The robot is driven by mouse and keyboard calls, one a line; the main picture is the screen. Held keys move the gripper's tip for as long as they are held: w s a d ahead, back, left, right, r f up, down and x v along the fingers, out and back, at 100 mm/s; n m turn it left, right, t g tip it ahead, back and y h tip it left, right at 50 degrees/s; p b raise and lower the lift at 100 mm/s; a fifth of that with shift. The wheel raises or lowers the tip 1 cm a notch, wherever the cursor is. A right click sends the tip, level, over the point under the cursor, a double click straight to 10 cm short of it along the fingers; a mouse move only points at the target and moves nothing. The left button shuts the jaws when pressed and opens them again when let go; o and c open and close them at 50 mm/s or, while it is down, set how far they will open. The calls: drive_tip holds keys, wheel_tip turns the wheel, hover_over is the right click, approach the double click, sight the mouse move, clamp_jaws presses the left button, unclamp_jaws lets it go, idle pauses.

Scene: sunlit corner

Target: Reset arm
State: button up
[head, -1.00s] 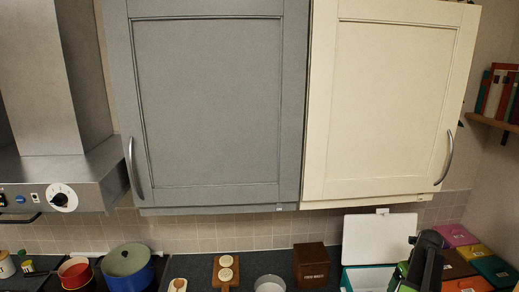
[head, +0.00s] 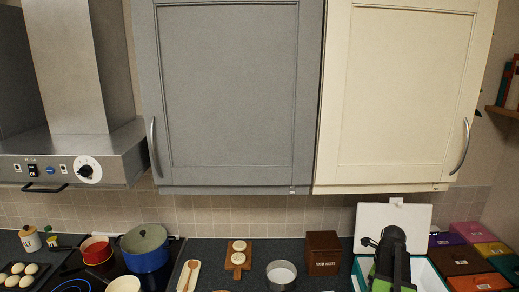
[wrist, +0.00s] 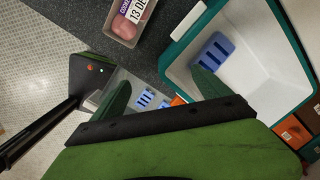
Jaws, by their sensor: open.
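My arm, black and green, rises at the lower right of the head view, in front of the teal box with a white open lid (head: 408,216). My gripper (wrist: 160,90) shows in the wrist view as two green fingertips standing apart, beyond a wide green and black part of my wrist. It is open, and nothing is visibly held between the fingertips. The teal box (wrist: 183,30) lies beyond it, white inside, with a blue slotted piece (wrist: 213,50) in it. The gripper's tips cannot be made out clearly in the head view.
A dark brown box (head: 323,254) and a round metal tin (head: 281,274) stand left of the teal box. Pots (head: 146,248) sit on the hob. Coloured boxes (head: 474,232) are at right. Grey (head: 228,90) and cream (head: 400,95) cupboards hang above. A packaged tray (wrist: 122,20) shows in the wrist view.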

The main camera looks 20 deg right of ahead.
drive_tip(key=w+a+f+n+b, duration=0.2)
drive_tip(key=a+f+n+b, duration=0.2)
drive_tip(key=a+n, duration=0.3)
drive_tip(key=w+a+f+n+b, duration=0.3)
drive_tip(key=a+n, duration=0.5)
drive_tip(key=a, duration=0.9)
drive_tip(key=w+a+f+n+g+b, duration=0.1)
drive_tip(key=w+a+f+n+b, duration=0.2)
drive_tip(key=a+f+n+b, duration=0.2)
drive_tip(key=shift+a+f+n, duration=0.2)
drive_tip(key=shift+a+n, duration=0.35)
drive_tip(key=shift+a, duration=0.65)
drive_tip(key=shift+a+f+n, duration=0.25)
drive_tip(key=shift+a+n, duration=0.25)
drive_tip(key=shift+a, duration=0.75)
drive_tip(key=shift+a+f+n, duration=0.2)
drive_tip(key=shift+a+n, duration=0.35)
drive_tip(key=shift+a, duration=0.65)
drive_tip(key=a+n, duration=0.2)
drive_tip(key=s+a+f+n+b, duration=0.1)
drive_tip(key=a+n, duration=0.1)
drive_tip(key=a, duration=0.1)
drive_tip(key=a+f+n+b, duration=0.1)
drive_tip(key=a+n, duration=0.1)
drive_tip(key=a, duration=0.1)
drive_tip(key=shift+s+a, duration=0.1)
drive_tip(key=shift+s, duration=0.25)
drive_tip(key=shift+r+n, duration=0.15)
drive_tip(key=shift+n, duration=0.15)
